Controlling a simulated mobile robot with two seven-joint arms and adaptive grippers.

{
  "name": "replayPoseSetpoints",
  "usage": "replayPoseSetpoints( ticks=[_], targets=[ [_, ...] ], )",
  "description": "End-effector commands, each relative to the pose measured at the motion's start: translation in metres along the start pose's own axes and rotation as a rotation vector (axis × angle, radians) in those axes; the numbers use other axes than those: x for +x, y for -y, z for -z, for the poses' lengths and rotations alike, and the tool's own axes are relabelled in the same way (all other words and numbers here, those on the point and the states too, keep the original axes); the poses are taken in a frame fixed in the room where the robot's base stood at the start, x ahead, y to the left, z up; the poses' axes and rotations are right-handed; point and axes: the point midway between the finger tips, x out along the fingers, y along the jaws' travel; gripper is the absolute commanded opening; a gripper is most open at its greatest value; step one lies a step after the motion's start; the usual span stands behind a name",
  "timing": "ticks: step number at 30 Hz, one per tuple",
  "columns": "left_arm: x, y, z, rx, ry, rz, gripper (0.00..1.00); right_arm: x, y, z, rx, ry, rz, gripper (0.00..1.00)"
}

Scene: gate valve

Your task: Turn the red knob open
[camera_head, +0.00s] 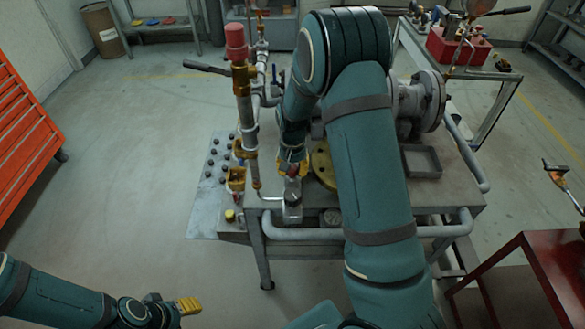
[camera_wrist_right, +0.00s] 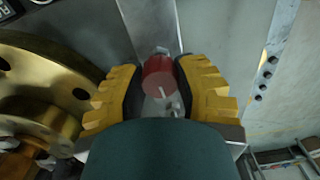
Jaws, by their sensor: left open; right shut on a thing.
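The red knob (camera_wrist_right: 159,76) shows in the right wrist view between the two yellow fingers of my right gripper (camera_wrist_right: 165,92). In the head view the knob (camera_head: 293,170) is a small red spot on a grey valve fitting (camera_head: 292,200) at the front of the workbench. My right gripper (camera_head: 292,168) reaches down to it from above and is closed around it; the fingers are partly hidden by the arm in the head view. My left gripper (camera_head: 188,306) is at the lower left, away from the bench, with yellow fingers, empty.
A brass flange (camera_head: 323,166) sits beside the knob, also large at left in the wrist view (camera_wrist_right: 40,90). A tall pipe with a red cap (camera_head: 236,42) stands left of my right arm. The metal bench (camera_head: 468,199) carries pipes.

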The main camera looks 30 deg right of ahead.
Motion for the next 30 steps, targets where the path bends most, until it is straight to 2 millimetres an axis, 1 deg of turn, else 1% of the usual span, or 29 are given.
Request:
replayPoseSetpoints(
  ticks=[8,30],
  targets=[
    [-0.0012,-0.0005,-0.0002,0.0,0.001,0.0,0.47,-0.0001,-0.0003,0.0002,-0.214,0.0,0.0,0.0],
    [-0.0037,-0.0014,-0.0003,0.0,0.001,0.0,0.47,0.0,-0.0001,-0.0003,-0.919,0.001,0.0,0.0]
  ],
)
